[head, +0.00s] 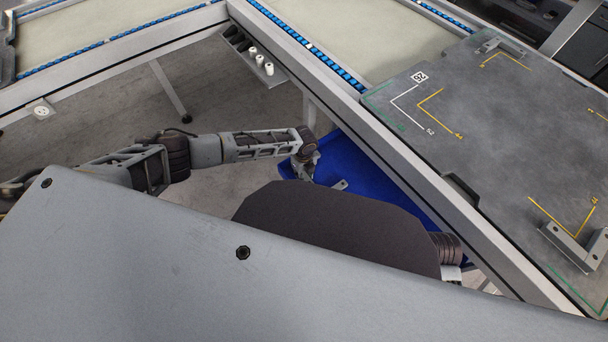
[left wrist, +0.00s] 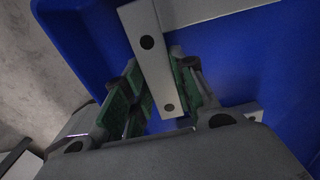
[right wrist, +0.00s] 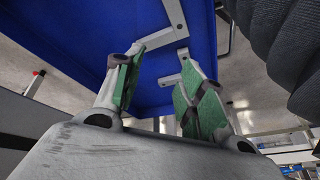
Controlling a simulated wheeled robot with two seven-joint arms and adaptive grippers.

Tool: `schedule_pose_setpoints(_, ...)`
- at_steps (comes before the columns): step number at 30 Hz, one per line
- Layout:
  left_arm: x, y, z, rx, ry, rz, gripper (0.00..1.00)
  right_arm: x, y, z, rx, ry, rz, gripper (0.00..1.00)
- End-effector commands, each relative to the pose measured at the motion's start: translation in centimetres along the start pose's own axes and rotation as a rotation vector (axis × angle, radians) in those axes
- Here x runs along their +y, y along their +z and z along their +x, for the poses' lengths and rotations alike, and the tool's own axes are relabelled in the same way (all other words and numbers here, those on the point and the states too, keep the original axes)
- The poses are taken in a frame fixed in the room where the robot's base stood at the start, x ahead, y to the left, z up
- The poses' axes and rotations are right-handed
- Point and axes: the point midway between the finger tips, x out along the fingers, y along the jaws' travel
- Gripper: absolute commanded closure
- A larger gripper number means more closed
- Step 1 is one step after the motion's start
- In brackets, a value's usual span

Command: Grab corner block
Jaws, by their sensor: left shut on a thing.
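My left gripper (head: 302,172) reaches down into the blue bin (head: 365,168). In the left wrist view, its green-padded fingers (left wrist: 155,80) are shut on a grey metal corner block (left wrist: 150,60) with round holes. One leg of the block lies between the fingers and the other runs to the upper right. Another metal piece (left wrist: 250,112) shows partly behind the left gripper. In the right wrist view, my right gripper (right wrist: 160,68) is open, its fingers apart over the bin. Two angled metal pieces (right wrist: 172,22) (right wrist: 181,62) show beyond its fingers. The right gripper is hidden in the head view.
A grey board (head: 465,120) with yellow and white corner marks lies on the table at right. It carries a corner block (head: 575,247) near its front and another (head: 500,46) at the back. The metal table frame (head: 400,165) runs beside the bin.

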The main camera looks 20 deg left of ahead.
Motion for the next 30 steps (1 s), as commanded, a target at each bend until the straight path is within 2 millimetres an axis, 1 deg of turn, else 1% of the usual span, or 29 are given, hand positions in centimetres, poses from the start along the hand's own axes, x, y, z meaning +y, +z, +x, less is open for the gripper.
schedule_pose_setpoints(1,-0.1,0.1,-0.7,0.000,-0.003,0.000,1.00,0.0,-0.3,-0.7,-0.006,0.005,-0.004,0.60)
schedule_pose_setpoints(3,-0.1,0.0,-1.5,-0.001,-0.003,0.000,1.00,0.1,-0.9,-2.0,-0.007,0.014,-0.011,0.60)
schedule_pose_setpoints(10,-0.1,0.1,-4.0,-0.001,-0.004,0.000,1.00,0.4,-1.2,-4.3,-0.050,0.040,-0.016,0.60)
schedule_pose_setpoints(17,-0.1,0.0,-6.5,-0.001,-0.003,0.002,1.00,0.8,-0.8,-3.7,-0.081,0.052,-0.013,0.60)
schedule_pose_setpoints(21,-0.1,0.1,-7.8,-0.001,-0.003,0.001,1.00,1.0,-0.4,-3.0,-0.098,0.056,-0.011,0.60)
schedule_pose_setpoints(25,-0.1,0.0,-8.5,-0.001,-0.003,0.001,1.00,1.2,-0.2,-2.5,-0.106,0.058,-0.009,0.60)
schedule_pose_setpoints(30,-0.1,0.0,-8.7,-0.001,-0.002,0.001,1.00,1.2,-0.1,-2.4,-0.106,0.058,-0.009,0.60)
